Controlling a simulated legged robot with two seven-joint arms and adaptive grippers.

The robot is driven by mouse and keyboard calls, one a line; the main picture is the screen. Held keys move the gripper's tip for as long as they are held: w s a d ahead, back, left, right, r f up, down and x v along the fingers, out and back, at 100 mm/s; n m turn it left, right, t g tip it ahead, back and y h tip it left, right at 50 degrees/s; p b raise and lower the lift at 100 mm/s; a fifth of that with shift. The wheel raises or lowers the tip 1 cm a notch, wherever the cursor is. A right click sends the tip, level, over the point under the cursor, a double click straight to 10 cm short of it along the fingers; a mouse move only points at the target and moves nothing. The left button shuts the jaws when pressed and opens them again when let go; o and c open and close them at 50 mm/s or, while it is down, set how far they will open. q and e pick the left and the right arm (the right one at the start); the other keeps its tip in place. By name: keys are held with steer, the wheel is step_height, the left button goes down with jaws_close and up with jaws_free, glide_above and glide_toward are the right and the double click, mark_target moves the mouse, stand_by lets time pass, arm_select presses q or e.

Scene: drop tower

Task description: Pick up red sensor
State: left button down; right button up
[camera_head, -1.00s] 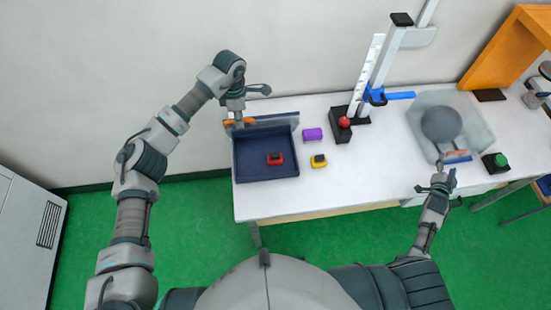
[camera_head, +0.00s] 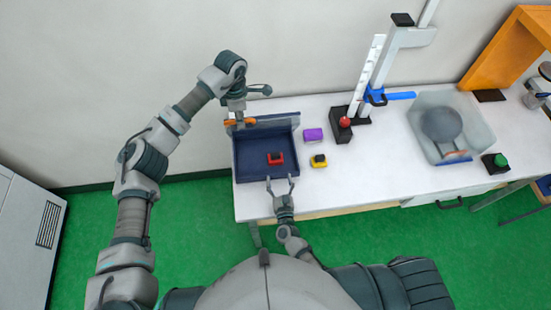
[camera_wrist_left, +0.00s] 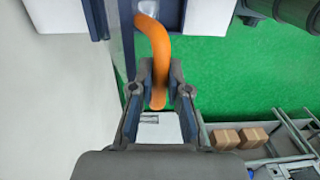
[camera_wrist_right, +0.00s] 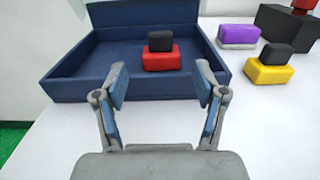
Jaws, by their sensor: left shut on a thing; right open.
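The red sensor (camera_head: 275,158), a red block with a black top, sits in the blue tray (camera_head: 247,170) near its front right. In the right wrist view the red sensor (camera_wrist_right: 165,60) lies ahead, between my fingers' lines. My right gripper (camera_head: 280,181) is open and empty at the tray's front edge, short of the sensor. Its fingers (camera_wrist_right: 162,80) also show in the right wrist view. My left gripper (camera_head: 240,119) is at the tray's back left, shut on an orange handle; the orange handle (camera_wrist_left: 156,60) shows between its fingers in the left wrist view.
A purple block (camera_head: 312,135) and a yellow sensor with a black top (camera_head: 319,161) lie right of the tray. A tower with a red button (camera_head: 345,122) stands further right, then a clear bin (camera_head: 452,125) and a green button (camera_head: 501,160). Free table lies in the front middle.

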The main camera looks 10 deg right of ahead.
mark_target(276, 157)
steer(key=w, duration=0.5)
steer(key=shift+d, duration=0.1)
steer(key=w, duration=0.5)
steer(key=shift+w+r, duration=0.1)
steer(key=shift+r, duration=0.05)
steer(key=c, duration=1.3)
